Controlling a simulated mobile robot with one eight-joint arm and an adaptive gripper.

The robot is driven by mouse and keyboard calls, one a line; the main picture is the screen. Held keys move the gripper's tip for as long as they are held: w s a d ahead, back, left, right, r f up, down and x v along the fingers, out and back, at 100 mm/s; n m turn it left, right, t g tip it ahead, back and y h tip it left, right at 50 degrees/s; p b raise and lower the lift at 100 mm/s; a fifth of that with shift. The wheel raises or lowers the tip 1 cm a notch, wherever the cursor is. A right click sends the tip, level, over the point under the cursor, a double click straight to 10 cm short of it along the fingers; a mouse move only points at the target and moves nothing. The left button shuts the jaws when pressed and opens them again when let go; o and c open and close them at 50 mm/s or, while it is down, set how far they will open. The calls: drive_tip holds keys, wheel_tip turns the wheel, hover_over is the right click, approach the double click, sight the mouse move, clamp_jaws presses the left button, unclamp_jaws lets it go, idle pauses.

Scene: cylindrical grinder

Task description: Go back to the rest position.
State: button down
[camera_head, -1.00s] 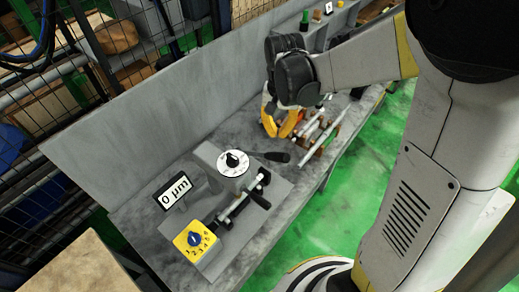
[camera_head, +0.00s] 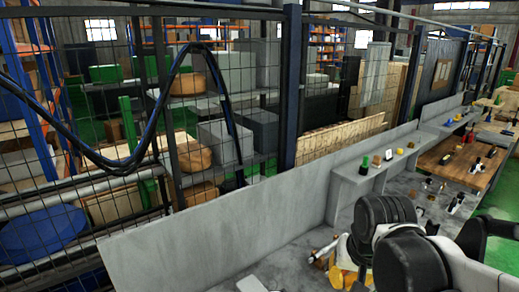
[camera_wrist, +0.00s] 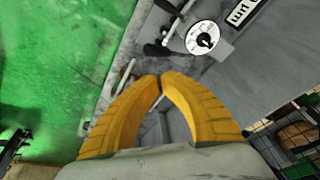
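My gripper (camera_wrist: 160,80) shows in the wrist view with its two yellow fingers brought together at the tips. Nothing shows held between them. In the head view its yellow fingers (camera_head: 347,252) are partly hidden behind my dark wrist, low over the grey bench (camera_head: 270,265). The grinder's white dial with a black knob (camera_wrist: 202,38) and the display sign (camera_wrist: 243,11) lie beyond the fingertips in the wrist view, apart from them.
A grey back panel (camera_head: 225,225) runs along the bench, with a wire mesh fence (camera_head: 100,90) behind it. A raised grey shelf (camera_head: 352,180) with small items stands past my gripper. A wooden worktable (camera_head: 455,165) is farther right. Green floor (camera_wrist: 60,60) lies left in the wrist view.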

drive_tip(key=s+r+n+t, duration=0.3)
drive_tip(key=s+t, duration=0.1)
drive_tip(key=s, duration=0.3)
wheel_tip(320, 180, down, 35)
drive_tip(key=b, duration=3.5)
drive_tip(key=shift+w, duration=0.15)
